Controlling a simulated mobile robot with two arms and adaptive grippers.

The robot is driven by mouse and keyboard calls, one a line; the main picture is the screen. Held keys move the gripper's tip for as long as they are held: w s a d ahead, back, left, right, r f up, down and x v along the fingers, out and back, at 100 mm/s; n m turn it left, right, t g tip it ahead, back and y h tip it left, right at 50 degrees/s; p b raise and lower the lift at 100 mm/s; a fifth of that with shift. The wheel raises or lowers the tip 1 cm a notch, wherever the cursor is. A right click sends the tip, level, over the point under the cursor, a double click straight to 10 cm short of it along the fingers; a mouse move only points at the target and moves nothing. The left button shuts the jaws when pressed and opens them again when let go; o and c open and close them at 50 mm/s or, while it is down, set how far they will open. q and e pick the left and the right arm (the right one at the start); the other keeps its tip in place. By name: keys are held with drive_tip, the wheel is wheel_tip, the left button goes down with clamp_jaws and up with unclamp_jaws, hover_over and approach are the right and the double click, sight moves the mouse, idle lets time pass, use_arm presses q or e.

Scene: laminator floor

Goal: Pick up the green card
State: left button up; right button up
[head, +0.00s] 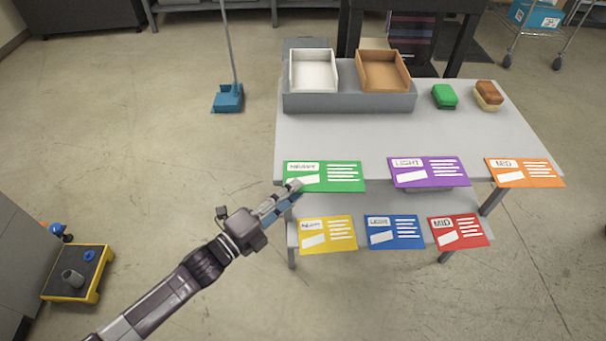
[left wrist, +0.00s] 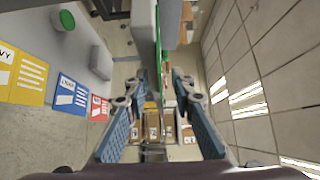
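The green card (head: 325,176) stands out at the front left edge of the table's upper level, with white print facing me. My left gripper (head: 294,187) is at the card's lower left corner in the head view and covers a little of it. In the left wrist view the card shows edge-on as a thin green strip (left wrist: 158,58). The blue-padded fingers of the left gripper (left wrist: 160,84) are apart, one on each side of that strip. I cannot tell whether they touch it. My right gripper is in neither view.
Purple (head: 428,172) and orange (head: 524,172) cards share the upper edge. Yellow (head: 328,235), blue (head: 395,232) and red (head: 459,232) cards line the lower shelf, close below the gripper. White (head: 314,70) and brown (head: 383,70) trays stand at the back.

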use_arm(q)
clamp_jaws()
